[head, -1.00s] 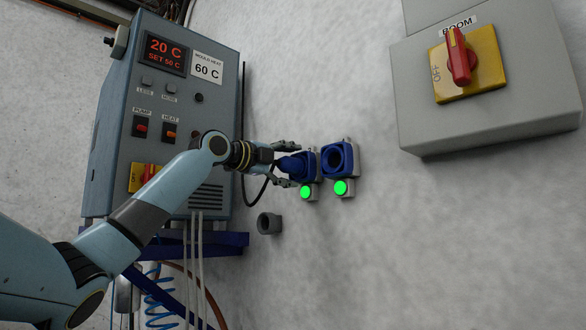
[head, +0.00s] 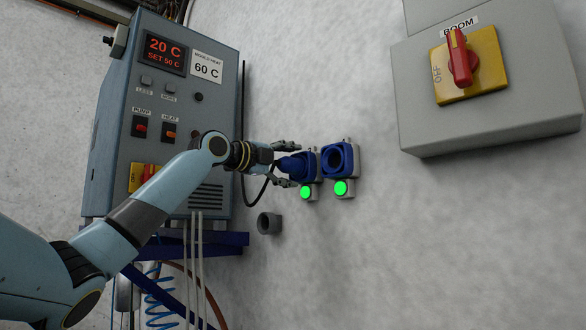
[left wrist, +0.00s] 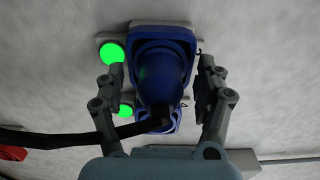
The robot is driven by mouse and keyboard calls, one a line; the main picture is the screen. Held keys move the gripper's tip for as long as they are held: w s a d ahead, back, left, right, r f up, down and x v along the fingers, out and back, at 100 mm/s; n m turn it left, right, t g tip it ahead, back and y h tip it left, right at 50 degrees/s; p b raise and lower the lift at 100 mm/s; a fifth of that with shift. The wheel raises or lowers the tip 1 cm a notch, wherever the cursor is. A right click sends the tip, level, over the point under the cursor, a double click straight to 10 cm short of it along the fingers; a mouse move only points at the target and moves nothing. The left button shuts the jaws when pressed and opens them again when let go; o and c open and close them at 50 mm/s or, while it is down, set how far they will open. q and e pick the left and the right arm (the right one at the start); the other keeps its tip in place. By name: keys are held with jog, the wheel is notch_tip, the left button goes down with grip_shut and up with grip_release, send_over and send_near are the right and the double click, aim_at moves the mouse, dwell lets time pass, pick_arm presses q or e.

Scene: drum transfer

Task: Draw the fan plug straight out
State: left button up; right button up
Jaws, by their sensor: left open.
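The blue fan plug (head: 291,164) sits in the left of two blue wall sockets (head: 311,163). It also shows in the left wrist view (left wrist: 160,80), with its black cable (left wrist: 75,140) running off to the left. My left gripper (head: 286,164) is open around the plug, one finger on each side. In the left wrist view, gaps show between the plug and the fingers of the left gripper (left wrist: 158,75). The right gripper is not in view.
An empty blue socket (head: 340,159) is close on the right. Green lights (head: 340,188) glow below both sockets. A grey heater cabinet (head: 215,110) stands left, and a grey switch box (head: 490,120) hangs upper right. A grey round holder (head: 269,223) is on the wall below.

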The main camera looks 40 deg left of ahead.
aim_at(278, 164)
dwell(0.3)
pick_arm(q)
grip_shut()
dwell(0.3)
jog(key=shift+s+b, duration=0.2)
jog(key=shift+b, duration=0.1)
jog(key=shift+s+a+b, duration=0.15)
jog(key=shift+s+b, duration=0.4)
jog(key=shift+s, duration=0.4)
jog(key=shift+s+b, duration=0.35)
jog(key=shift+b, duration=0.15)
jog(key=shift+s+a+b, duration=0.15)
jog(key=shift+s+b, duration=1.2)
jog(key=shift+s, duration=0.2)
